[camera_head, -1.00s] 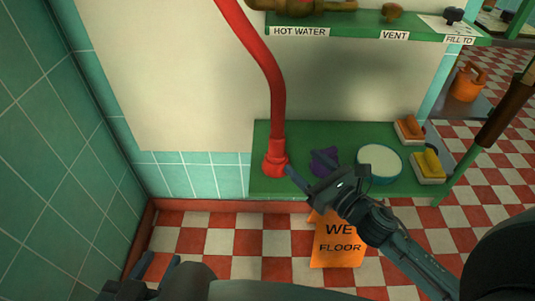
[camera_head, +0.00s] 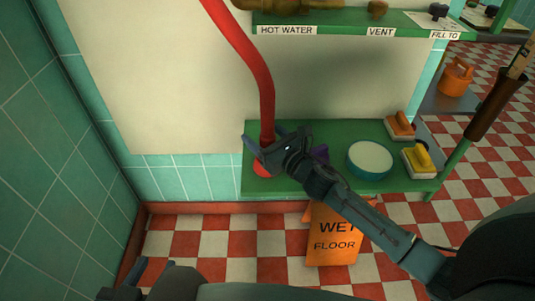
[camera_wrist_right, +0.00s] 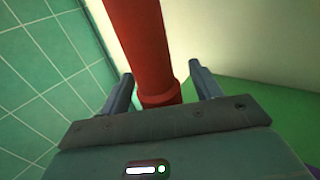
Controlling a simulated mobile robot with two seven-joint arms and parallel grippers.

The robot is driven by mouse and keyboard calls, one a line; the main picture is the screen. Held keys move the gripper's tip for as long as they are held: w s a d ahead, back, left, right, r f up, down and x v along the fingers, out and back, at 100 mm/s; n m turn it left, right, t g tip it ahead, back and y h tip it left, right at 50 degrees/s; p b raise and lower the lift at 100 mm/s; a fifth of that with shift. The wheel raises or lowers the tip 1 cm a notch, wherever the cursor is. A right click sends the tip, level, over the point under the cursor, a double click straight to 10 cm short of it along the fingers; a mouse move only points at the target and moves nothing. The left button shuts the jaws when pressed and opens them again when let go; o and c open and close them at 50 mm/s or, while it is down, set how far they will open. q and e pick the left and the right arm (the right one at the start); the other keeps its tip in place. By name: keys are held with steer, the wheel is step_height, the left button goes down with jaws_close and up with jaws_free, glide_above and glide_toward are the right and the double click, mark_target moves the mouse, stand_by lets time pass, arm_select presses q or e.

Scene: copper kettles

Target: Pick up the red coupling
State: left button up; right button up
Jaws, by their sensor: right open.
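The red coupling (camera_head: 262,169) is at the lower end of a red hose (camera_head: 262,95) and stands on the lower green shelf. In the head view my right gripper (camera_head: 263,139) covers much of it. My right gripper is open, with one finger on each side of the red piece. In the right wrist view the coupling's collar (camera_wrist_right: 158,96) shows between the fingers, with a gap on each side; its lower part is hidden by the gripper body. My left gripper (camera_head: 151,268) is at the lower left edge of the head view, far from the coupling; its jaw opening is unclear.
On the lower green shelf (camera_head: 300,190) are a partly hidden purple object (camera_head: 320,153), a round pale-topped tin (camera_head: 370,157) and two brushes (camera_head: 400,125). An orange wet-floor sign (camera_head: 333,235) stands below. A labelled upper shelf (camera_head: 345,24) is above; a tiled wall (camera_head: 50,150) is left.

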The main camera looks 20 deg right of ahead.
arm_select(q)
steer(key=shift+w+r, duration=0.1)
steer(key=shift+w, duration=0.05)
arm_select(e)
steer(key=shift+c, duration=0.3)
steer(key=c, duration=0.9)
steer(key=shift+r, duration=0.15)
steer(key=shift+c, duration=0.2)
